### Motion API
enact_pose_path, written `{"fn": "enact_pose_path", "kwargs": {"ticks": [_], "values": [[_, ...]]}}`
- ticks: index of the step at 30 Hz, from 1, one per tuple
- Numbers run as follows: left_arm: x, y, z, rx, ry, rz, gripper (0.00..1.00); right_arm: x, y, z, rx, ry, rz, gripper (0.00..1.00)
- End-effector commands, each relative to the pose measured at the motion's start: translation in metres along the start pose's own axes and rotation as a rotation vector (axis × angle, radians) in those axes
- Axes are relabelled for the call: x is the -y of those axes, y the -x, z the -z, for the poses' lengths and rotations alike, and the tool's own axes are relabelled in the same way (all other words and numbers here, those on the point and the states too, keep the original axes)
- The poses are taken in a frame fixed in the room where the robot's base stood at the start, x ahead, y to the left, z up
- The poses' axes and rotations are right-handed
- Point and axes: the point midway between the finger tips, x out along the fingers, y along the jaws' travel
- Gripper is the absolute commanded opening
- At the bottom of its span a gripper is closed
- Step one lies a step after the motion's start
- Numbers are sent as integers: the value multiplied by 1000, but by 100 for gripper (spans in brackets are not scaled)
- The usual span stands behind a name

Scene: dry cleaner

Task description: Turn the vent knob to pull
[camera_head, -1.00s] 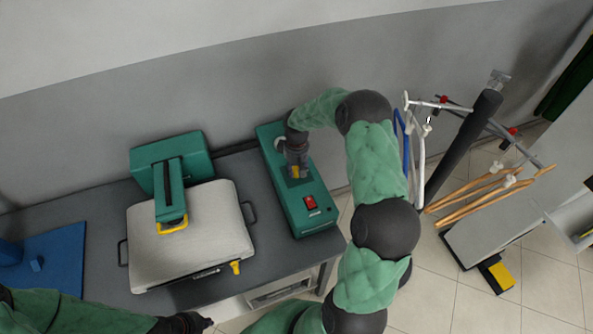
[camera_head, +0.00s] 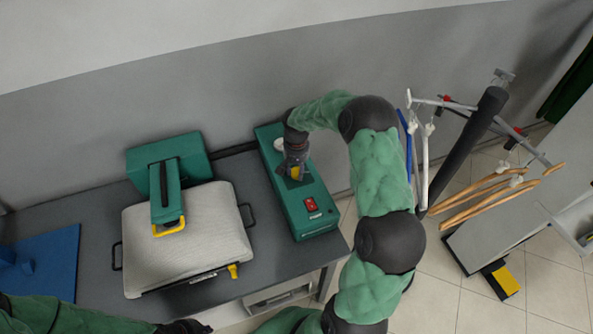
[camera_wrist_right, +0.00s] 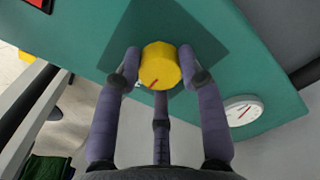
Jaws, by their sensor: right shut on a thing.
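The yellow vent knob (camera_wrist_right: 160,65) sits on a dark square plate on the green control box (camera_head: 310,207). A red mark on the knob points down and slightly left in the right wrist view. My right gripper (camera_wrist_right: 160,66) is shut on the knob, with fingers at its left and right sides and a third below it. In the head view the right gripper (camera_head: 295,171) covers most of the knob. My left gripper (camera_head: 188,327) is at the bottom edge, away from the box, with its fingers not clearly shown.
A white dial gauge (camera_wrist_right: 243,110) and a red switch (camera_head: 311,203) are on the box. A pressing machine with a pale padded board (camera_head: 182,240) stands to the left on the grey table (camera_head: 85,213). A rack with hangers (camera_head: 480,112) stands at the right.

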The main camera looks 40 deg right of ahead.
Motion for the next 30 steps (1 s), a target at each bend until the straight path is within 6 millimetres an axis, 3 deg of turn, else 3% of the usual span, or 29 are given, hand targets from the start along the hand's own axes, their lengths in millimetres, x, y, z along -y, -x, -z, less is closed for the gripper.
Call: {"fn": "enact_pose_path", "kwargs": {"ticks": [19,20,21,22,30], "values": [[0,-2,0,0,0,0,0,0,1,1,-2,-48,1,7],[0,-2,0,0,0,0,0,0,1,1,-2,-48,1,48],[0,-2,0,0,0,0,0,0,1,1,-2,-48,1,60],[0,-2,0,0,0,0,0,0,1,1,-2,-48,1,64],[1,-2,0,0,0,0,0,0,0,0,-1,-46,0,64]]}}
